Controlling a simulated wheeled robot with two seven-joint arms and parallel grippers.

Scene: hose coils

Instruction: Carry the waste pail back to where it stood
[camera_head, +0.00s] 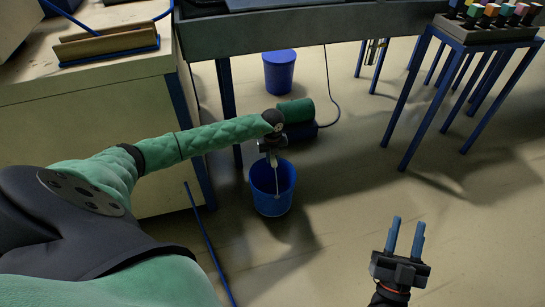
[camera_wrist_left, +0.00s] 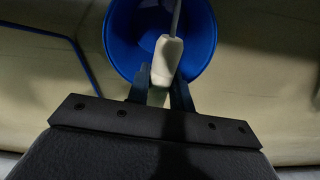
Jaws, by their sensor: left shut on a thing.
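A blue pail (camera_head: 264,199) is below my left gripper (camera_head: 272,158) in the head view. My left gripper is shut on the pale grip of its wire handle. In the left wrist view, the fingers (camera_wrist_left: 160,92) close around the white grip (camera_wrist_left: 167,58), with the round blue pail (camera_wrist_left: 122,30) behind it. The pail looks upright. I cannot tell whether its base touches the floor. My right gripper (camera_head: 408,222) is at the lower right, its two blue fingers apart with nothing between them.
Another blue bin (camera_head: 279,76) stands on the floor further back. A green cylindrical machine (camera_head: 296,111) with a cable is just behind my left gripper. A wooden-topped bench (camera_head: 95,85) is at left, a blue-legged stand (camera_head: 408,95) at right. Floor at the lower middle is clear.

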